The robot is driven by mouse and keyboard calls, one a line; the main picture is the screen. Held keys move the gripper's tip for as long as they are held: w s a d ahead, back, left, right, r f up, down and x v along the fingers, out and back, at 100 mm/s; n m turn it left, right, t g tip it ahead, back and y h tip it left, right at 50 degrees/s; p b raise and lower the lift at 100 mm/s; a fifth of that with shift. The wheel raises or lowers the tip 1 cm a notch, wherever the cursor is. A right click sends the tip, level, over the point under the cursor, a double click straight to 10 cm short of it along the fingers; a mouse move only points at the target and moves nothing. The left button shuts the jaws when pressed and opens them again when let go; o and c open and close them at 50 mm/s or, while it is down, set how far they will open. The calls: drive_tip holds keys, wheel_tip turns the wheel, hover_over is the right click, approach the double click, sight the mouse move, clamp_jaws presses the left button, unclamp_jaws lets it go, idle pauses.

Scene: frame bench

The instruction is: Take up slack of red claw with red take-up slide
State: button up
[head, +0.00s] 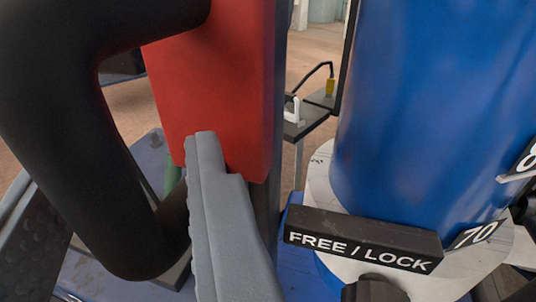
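A red block (222,85) with a large black loop handle (45,95) fills the left half; I take it for the red take-up slide. My gripper (115,165) shows as a light grey finger in front of the block's lower end and what looks like a dark textured finger at the lower left. The handle's lower bend lies between them in the picture, with a wide gap. I cannot tell whether either finger touches the handle. I cannot make out the red claw.
A large blue cylinder (430,110) stands close on the right on a pale round base (320,185).

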drive_tip(key=shift+s, duration=0.1)
drive_tip(key=v, duration=1.7)
drive_tip(key=shift+s, duration=0.1)
